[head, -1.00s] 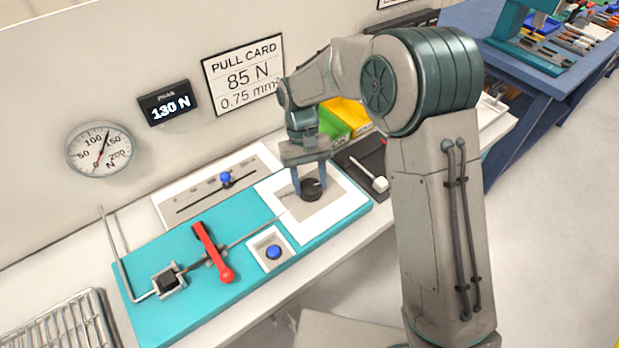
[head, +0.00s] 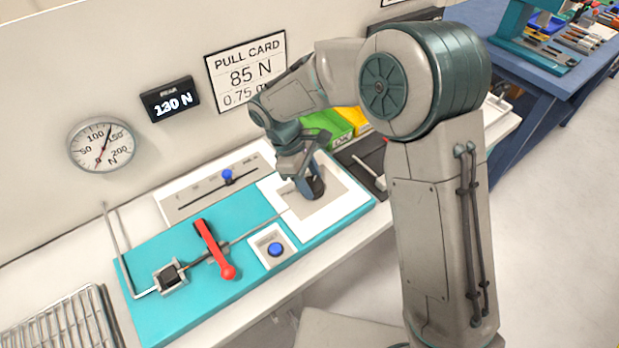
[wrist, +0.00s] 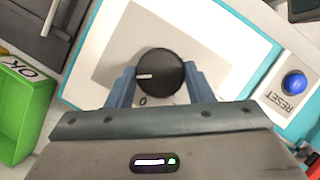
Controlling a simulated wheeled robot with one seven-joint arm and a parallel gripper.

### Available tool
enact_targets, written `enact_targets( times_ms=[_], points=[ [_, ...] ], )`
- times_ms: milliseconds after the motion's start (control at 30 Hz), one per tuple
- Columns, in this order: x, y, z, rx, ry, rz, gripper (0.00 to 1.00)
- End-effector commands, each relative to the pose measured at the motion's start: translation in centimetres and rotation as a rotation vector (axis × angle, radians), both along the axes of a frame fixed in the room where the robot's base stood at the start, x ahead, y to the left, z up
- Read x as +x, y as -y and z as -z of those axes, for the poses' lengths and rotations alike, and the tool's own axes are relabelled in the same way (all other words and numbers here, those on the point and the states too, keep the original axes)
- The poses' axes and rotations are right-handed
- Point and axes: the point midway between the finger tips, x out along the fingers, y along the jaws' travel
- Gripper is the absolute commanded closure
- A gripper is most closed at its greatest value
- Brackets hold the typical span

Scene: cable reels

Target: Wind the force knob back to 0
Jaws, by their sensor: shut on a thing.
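The force knob (head: 317,188) is a round black dial with a white pointer line, on a grey and white plate at the right of the teal board (head: 160,318). In the wrist view the knob (wrist: 160,75) sits between the two blue fingers of my gripper (wrist: 158,88), which is shut on it. Its white line points left in that view, and a "0" mark shows on the plate just below the knob. The peak display (head: 172,101) reads 130 N. The round dial gauge (head: 102,144) has a dark needle pointing up, between 100 and 150, and a red needle.
A blue RESET button (head: 275,249) and a red lever (head: 213,248) are on the board near the knob. A slider with a blue knob (head: 227,176) lies behind. Green (wrist: 22,110) and yellow bins stand close behind my gripper. The pull card (head: 246,70) reads 85 N.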

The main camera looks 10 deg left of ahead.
Motion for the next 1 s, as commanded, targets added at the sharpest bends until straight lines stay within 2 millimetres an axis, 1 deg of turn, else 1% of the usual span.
enact_targets(
  times_ms=[600,800,1000],
  points=[
    [-0.27,0.13,-0.08,0.0,0.003,-0.583,0.76],
    [-0.34,0.21,-0.11,-0.001,0.003,-0.743,0.76],
    [-0.39,0.22,-0.08,0.0,0.003,-0.863,0.76]
  ],
)
